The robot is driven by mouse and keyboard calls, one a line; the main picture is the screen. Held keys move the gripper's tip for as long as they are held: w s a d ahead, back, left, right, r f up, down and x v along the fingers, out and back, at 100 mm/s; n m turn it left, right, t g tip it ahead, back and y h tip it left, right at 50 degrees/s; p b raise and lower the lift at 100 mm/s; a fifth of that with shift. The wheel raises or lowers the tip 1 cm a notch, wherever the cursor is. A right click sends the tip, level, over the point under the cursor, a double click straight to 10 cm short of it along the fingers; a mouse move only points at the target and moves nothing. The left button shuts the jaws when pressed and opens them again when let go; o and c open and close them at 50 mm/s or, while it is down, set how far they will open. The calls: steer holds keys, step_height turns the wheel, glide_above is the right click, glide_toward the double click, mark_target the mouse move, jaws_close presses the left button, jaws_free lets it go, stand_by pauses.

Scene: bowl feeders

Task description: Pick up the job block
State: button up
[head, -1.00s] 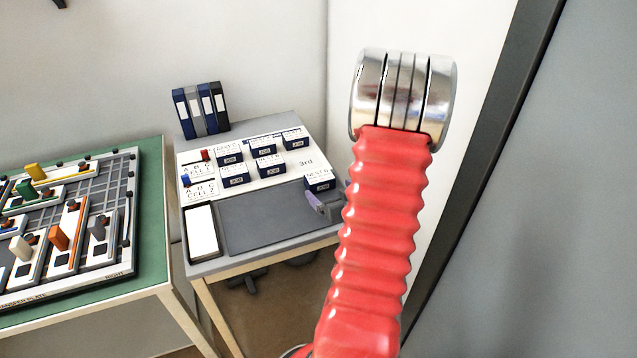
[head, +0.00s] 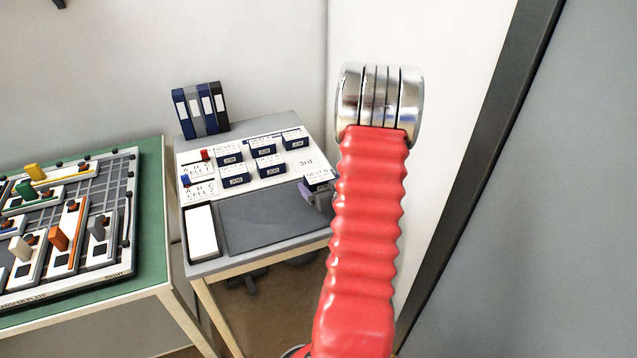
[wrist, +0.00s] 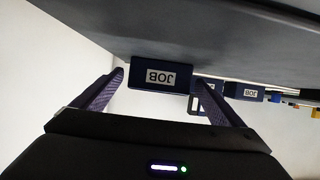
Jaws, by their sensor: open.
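A dark navy job block (head: 318,184) with a white label stands at the right end of the desk's white sheet, near the "3rd" mark. My arm and gripper partly cover it in the head view. In the wrist view the job block (wrist: 160,75) has its "JOB" label upside down and lies ahead of and between my fingertips. My gripper (wrist: 161,79) is open, with a purple finger on either side. It looks empty; I cannot tell whether either finger touches the block. In the head view my gripper (head: 310,194) is small and partly hidden by my red arm.
Several other job blocks (head: 235,177) stand in rows to the left. A white paper tray (head: 203,232) and a dark mat (head: 270,222) lie at the desk's front. Binders (head: 200,110) stand behind. A green table (head: 150,215) with a plate of parts is at left; walls close the right.

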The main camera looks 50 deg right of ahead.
mark_target(319, 181)
steer(key=shift+x, duration=1.5)
steer(key=shift+c, duration=0.3)
steer(key=c, duration=1.1)
steer(key=shift+c, duration=0.4)
steer(key=shift+r, duration=5.05)
